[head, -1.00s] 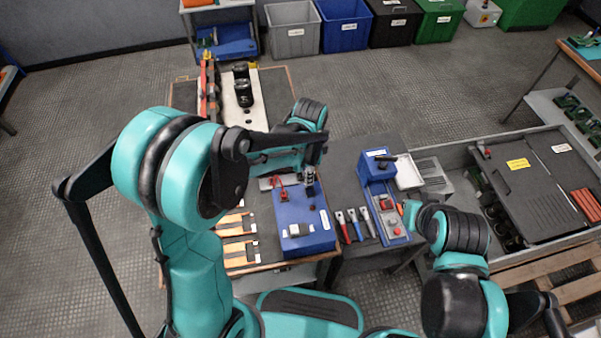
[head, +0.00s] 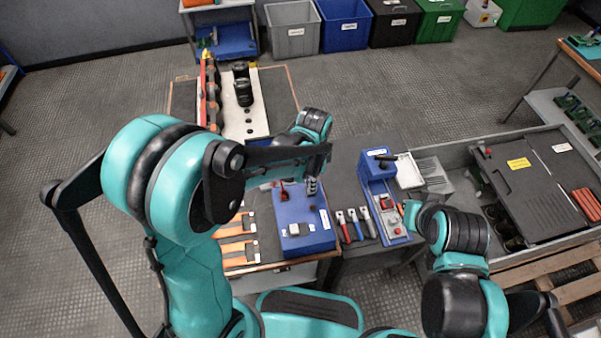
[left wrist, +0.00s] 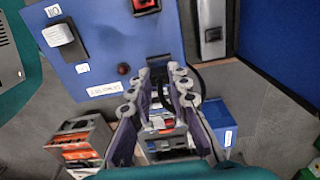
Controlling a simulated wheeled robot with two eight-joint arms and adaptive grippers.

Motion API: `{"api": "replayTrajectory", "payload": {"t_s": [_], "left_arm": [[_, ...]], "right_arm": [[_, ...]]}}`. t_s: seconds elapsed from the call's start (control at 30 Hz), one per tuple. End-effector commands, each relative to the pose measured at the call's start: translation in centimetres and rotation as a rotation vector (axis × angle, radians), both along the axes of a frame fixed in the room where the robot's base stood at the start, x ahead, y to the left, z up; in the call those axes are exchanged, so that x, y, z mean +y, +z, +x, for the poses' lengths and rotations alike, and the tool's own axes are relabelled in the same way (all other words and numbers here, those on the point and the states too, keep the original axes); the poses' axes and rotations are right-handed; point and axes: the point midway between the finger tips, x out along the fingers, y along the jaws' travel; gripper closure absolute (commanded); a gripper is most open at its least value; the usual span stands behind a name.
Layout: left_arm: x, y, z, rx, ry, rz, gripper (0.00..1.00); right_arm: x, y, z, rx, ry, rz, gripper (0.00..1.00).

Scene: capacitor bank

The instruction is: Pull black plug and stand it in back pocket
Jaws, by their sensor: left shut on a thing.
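The blue panel box (head: 318,240) stands on the near end of the bench. It also shows in the left wrist view (left wrist: 95,85), with a white block and a small red button (left wrist: 123,69) on its face. My left gripper (head: 312,188) is over the box's far right part. In the left wrist view its fingers (left wrist: 160,82) are closed on a small dark piece, likely the black plug (left wrist: 156,66), mostly hidden between the fingertips. I cannot tell whether the plug is clear of its socket. I cannot make out the back pocket.
Several coloured-handled tools (head: 357,227) lie right of the box, beside a blue stand (head: 372,170). Orange strips (head: 236,248) lie left of it. A white strip (head: 243,115) with black cylinders is farther back. A large grey crate (head: 540,185) stands at the right.

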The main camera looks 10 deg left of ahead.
Motion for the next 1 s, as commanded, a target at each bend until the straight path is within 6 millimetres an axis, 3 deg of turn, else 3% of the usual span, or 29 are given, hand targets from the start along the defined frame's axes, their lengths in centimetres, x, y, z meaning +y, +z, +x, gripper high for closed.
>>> {"api": "replayTrajectory", "payload": {"t_s": [0.13,1.0], "left_arm": [[0.0,-1.0,0.0,0.0,0.0,0.0,1.0],[0.0,-2.0,0.0,0.0,0.0,0.0,1.0]], "right_arm": [[0.0,-0.9,0.0,0.0,0.0,0.0,1.0],[0.0,-1.8,0.0,0.0,0.0,0.0,1.0]]}}
